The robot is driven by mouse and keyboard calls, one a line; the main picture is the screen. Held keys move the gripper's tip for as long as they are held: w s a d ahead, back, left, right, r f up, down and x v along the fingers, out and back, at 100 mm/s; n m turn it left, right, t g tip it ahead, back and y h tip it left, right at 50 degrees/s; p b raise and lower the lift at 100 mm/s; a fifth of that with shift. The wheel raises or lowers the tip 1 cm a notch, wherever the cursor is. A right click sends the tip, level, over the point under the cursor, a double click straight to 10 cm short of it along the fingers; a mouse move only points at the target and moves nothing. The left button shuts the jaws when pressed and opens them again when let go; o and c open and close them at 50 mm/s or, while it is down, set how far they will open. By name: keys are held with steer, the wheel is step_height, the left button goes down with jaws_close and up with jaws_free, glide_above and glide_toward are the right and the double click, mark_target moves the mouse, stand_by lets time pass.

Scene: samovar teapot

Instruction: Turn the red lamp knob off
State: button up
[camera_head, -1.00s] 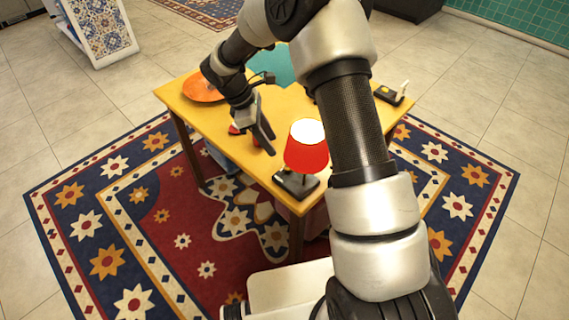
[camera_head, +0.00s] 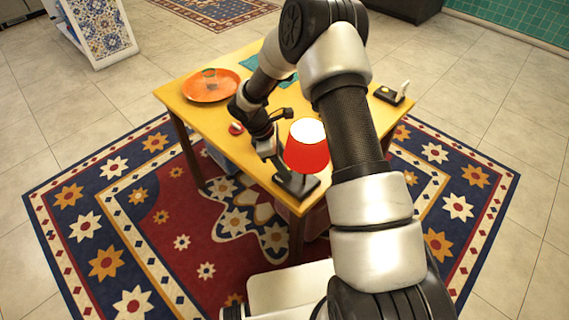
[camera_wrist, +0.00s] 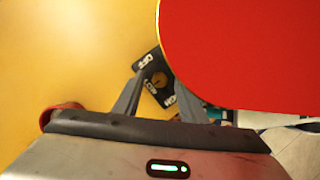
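The red lamp (camera_head: 306,150) stands at the near corner of the yellow table, its white top bright. Its red shade (camera_wrist: 240,50) fills the upper right of the wrist view. Its black base (camera_head: 305,187) carries white lettering and a small round brownish-orange knob (camera_wrist: 159,80) in the wrist view. My gripper (camera_wrist: 160,84) is open, its two fingers apart over the base, with the knob showing between the fingertips. I cannot tell whether either finger touches the knob. In the head view my gripper (camera_head: 278,163) is just left of the shade, low by the base.
On the yellow table (camera_head: 215,118) are an orange plate (camera_head: 200,93) with a glass and a small red-and-white item (camera_head: 236,128). A black box (camera_head: 390,95) lies at the right. A red rounded object (camera_wrist: 58,113) is left of my gripper in the wrist view.

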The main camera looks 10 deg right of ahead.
jaws_close()
steer(key=shift+w+m, duration=0.1)
steer(key=shift+m, duration=0.2)
steer(key=m, duration=0.2)
steer(key=m+g+b, duration=0.1)
steer(key=shift+w+m+g+y, duration=0.15)
steer(key=shift+m+g+y, duration=0.15)
steer(key=shift+m+y, duration=0.1)
steer(key=m, duration=0.1)
steer(key=m+g+y+b, duration=0.1)
steer(key=m, duration=0.1)
steer(key=shift+w+d+m, duration=0.15)
steer(key=shift+d+m, duration=0.05)
steer(key=shift+m, duration=0.1)
steer(key=m, duration=0.2)
steer(key=m+y+b, duration=0.1)
steer(key=m, duration=0.1)
steer(key=shift+d+g+y, duration=0.15)
steer(key=shift+g+y, duration=0.15)
steer(key=shift+g, duration=0.1)
steer(key=shift+d+r+m+y, duration=0.1)
steer(key=shift+m+y, duration=0.3)
steer(key=shift+m, duration=0.75)
steer(key=shift+d+m+y, duration=0.1)
steer(key=shift+m+y, duration=0.3)
steer(key=shift+m, duration=0.75)
